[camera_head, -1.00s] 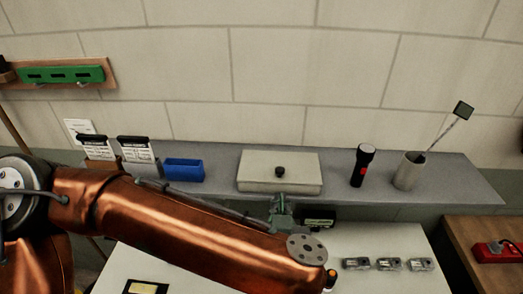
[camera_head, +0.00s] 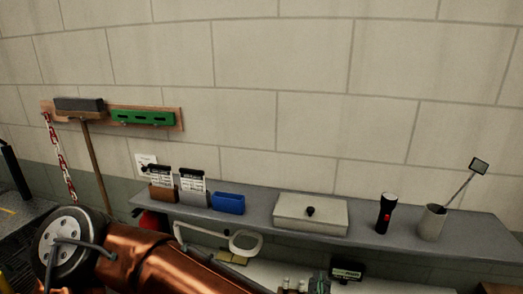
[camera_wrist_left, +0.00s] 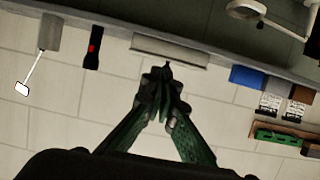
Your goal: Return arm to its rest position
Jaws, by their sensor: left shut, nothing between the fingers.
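My left arm (camera_head: 165,265), copper-coloured, comes in at the lower left of the head view. My left gripper (camera_head: 318,284) shows only as a small dark green part at the bottom edge. In the left wrist view the green fingers of the left gripper (camera_wrist_left: 165,82) meet at their tips, shut and empty. Behind them, the shelf and wall appear upside down. My right gripper is in neither view.
A grey shelf (camera_head: 362,241) runs along the block wall. It bears a blue bin (camera_head: 228,204), a lidded box (camera_head: 310,214), a flashlight (camera_head: 385,213) and a cup (camera_head: 432,222) with an inspection mirror. A ring lamp (camera_head: 246,242) stands below. A broom (camera_head: 92,150) hangs at left.

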